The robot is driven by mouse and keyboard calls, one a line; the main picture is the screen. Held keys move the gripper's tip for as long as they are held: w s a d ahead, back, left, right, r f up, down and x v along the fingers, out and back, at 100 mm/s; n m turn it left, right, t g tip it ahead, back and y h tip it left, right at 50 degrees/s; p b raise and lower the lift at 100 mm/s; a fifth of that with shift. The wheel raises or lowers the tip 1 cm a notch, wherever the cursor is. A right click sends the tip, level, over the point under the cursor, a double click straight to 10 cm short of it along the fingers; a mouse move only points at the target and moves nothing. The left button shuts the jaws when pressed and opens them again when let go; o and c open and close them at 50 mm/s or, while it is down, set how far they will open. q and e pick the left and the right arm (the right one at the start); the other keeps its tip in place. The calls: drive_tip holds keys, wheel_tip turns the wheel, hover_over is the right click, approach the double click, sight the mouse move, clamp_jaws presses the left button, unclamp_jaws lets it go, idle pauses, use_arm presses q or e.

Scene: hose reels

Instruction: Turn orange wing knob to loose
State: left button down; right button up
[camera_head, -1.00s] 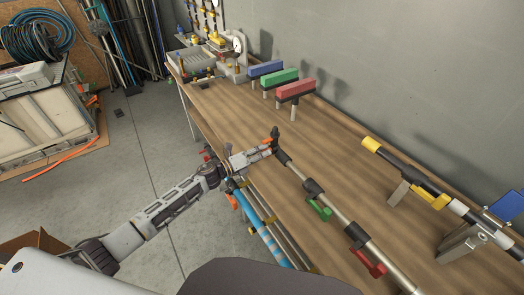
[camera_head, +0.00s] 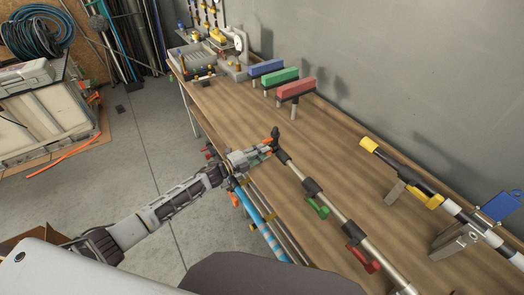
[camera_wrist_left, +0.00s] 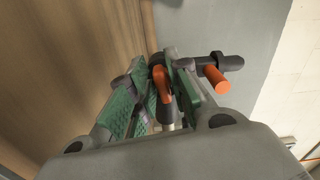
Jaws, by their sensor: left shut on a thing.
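A metal pole lies along the workbench, with a dark end fitting (camera_head: 276,140). My left gripper (camera_head: 262,152) is at that end of the pole. In the left wrist view, its green-padded fingers (camera_wrist_left: 158,98) are closed on the orange wing knob (camera_wrist_left: 162,84), which shows between them. A second orange piece (camera_wrist_left: 216,79) sticks out from the dark fitting to the right of the fingers. In the head view the gripper largely hides the knob. The right gripper is not in view.
The pole also carries a green lever (camera_head: 318,207) and a red lever (camera_head: 362,259). Blue, green (camera_head: 280,79) and red blocks stand on posts at the back. A yellow-and-black pole (camera_head: 400,168) rests on brackets at right. The bench middle (camera_head: 335,145) is clear.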

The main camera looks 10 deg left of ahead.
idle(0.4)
use_arm(q)
drive_tip(key=c, duration=1.5)
unclamp_jaws()
drive_tip(key=shift+s, duration=0.1)
drive_tip(key=shift+v, duration=5.95)
drive_tip(key=shift+n, duration=0.4)
